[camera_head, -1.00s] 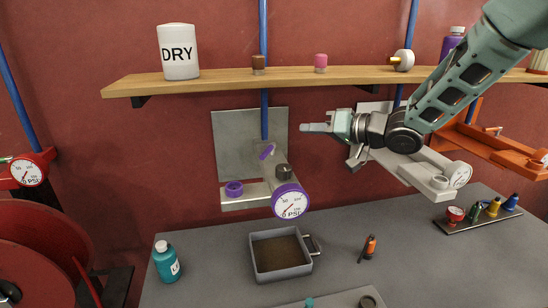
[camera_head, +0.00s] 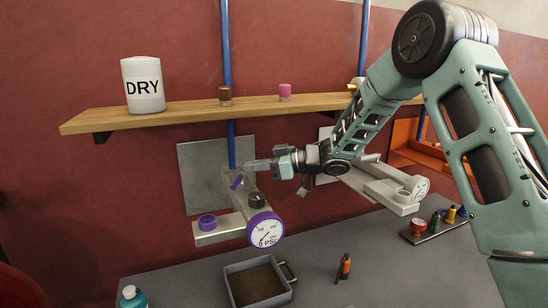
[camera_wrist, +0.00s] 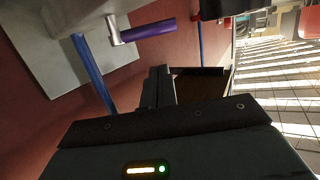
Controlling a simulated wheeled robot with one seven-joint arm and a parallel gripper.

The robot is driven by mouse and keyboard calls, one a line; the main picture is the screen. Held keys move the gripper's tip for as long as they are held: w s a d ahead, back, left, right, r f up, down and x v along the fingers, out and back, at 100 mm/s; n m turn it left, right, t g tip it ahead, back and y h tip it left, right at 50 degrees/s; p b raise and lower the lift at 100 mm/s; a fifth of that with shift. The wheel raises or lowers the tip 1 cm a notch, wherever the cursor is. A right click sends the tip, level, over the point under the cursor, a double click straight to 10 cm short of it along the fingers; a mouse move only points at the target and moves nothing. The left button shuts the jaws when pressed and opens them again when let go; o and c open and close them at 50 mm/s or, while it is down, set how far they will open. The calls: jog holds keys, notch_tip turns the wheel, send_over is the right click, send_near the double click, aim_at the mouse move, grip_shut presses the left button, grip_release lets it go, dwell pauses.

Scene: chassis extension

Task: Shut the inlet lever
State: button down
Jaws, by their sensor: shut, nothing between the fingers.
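The purple lever (camera_head: 237,182) sits tilted on the upper part of the grey metal fitting, under the blue pipe. In the wrist view the purple lever (camera_wrist: 148,30) sticks out sideways from its metal stem, beyond my fingertips. My gripper (camera_head: 250,166) is shut and empty, with its tips just right of and slightly above the lever. In the wrist view my gripper (camera_wrist: 158,86) shows as two dark fingers together. I cannot tell whether it touches the lever, but a gap shows in the wrist view.
The fitting carries a purple-rimmed gauge (camera_head: 265,229), a dark knob (camera_head: 257,200) and a purple ring (camera_head: 207,222). A wooden shelf (camera_head: 190,113) runs above with a DRY jar (camera_head: 143,84). A grey pan (camera_head: 230,278) stands on the bench below. A second, white fitting (camera_head: 385,190) is right.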

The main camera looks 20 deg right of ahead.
aim_at(235, 182)
jog(key=shift+w+a+f+p, duration=0.15)
jog(key=shift+a+f, duration=0.1)
jog(key=shift+f, duration=0.3)
jog(key=shift+w+a+f+p, duration=0.2)
jog(key=shift+a+f, duration=0.1)
jog(key=shift+f, duration=0.2)
jog(key=shift+w+a+f+p, duration=0.15)
jog(key=shift+a+f, duration=0.1)
jog(key=shift+f, duration=0.3)
jog(key=shift+a, duration=0.6)
jog(key=shift+a+b, duration=0.35)
jog(key=shift+b, duration=0.05)
jog(key=shift+x, duration=0.9)
jog(key=shift+a+r, duration=0.1)
jog(key=shift+a, duration=0.1)
